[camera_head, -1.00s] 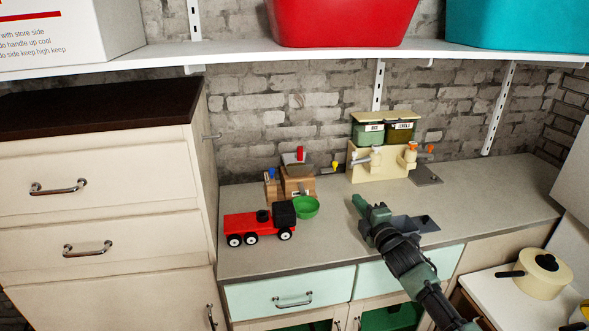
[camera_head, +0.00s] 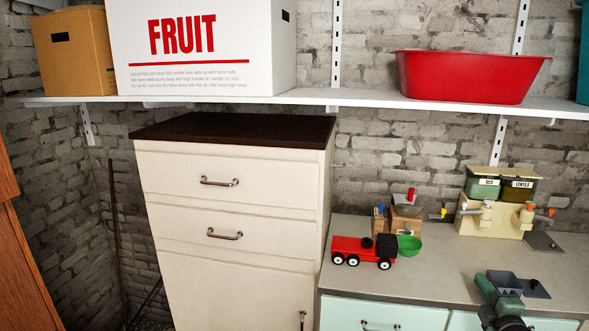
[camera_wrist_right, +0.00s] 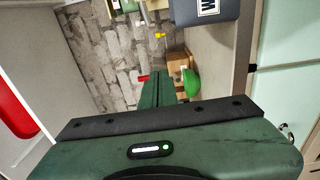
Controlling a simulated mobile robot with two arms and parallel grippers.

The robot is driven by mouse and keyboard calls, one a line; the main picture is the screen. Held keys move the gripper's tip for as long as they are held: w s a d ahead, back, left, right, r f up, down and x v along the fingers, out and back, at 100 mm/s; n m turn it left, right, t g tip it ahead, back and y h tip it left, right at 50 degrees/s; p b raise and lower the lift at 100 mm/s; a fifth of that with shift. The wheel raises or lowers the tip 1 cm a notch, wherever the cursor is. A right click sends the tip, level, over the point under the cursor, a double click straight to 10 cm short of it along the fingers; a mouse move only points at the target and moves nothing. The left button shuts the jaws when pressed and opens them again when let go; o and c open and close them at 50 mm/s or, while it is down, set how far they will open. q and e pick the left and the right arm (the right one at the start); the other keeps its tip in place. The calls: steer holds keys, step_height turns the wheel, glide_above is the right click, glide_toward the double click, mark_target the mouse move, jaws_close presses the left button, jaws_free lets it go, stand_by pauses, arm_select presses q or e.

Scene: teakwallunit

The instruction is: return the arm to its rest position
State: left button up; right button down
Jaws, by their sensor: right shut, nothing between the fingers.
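I cannot tell from these views whether the gripper touches the bin. Most of the right arm is outside the head view. My left gripper is in neither view.
A red toy truck (camera_head: 363,251) and a green bowl (camera_head: 408,245) stand on the counter (camera_head: 440,270). A cream dispenser (camera_head: 488,218) with labelled bins is behind. A tall cream cabinet (camera_head: 230,190) stands left. The shelf (camera_head: 370,101) above holds a red tub (camera_head: 470,77) and a FRUIT box (camera_head: 195,75).

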steer(key=s+a+f+m+g, duration=0.3)
steer(key=s+f, duration=0.4)
steer(key=f, duration=0.7)
steer(key=s+a+f+m+g, duration=0.25)
steer(key=s+f, duration=0.45)
steer(key=f, duration=0.7)
steer(key=s+a+f+m+g, duration=0.3)
steer(key=s+f, duration=0.4)
steer(key=f, duration=0.7)
steer(key=s+a+f+m+g+y, duration=0.1)
steer(key=s+a+f, duration=0.4)
steer(key=s, duration=0.7)
steer(key=s+a+f+m+g, duration=0.2)
steer(key=s+a+f+g, duration=0.2)
steer(key=s, duration=0.9)
steer(key=s+a+f+m+g+y+b, duration=0.1)
steer(key=s+a+f+m+g, duration=0.1)
steer(key=s+a+f, duration=0.4)
steer(key=s+f+g, duration=0.1)
steer(key=s+f, duration=0.2)
steer(key=s, duration=0.4)
steer(key=shift+y, duration=0.3)
steer(key=shift+f+m, duration=0.1)
steer(key=shift+m, duration=0.15)
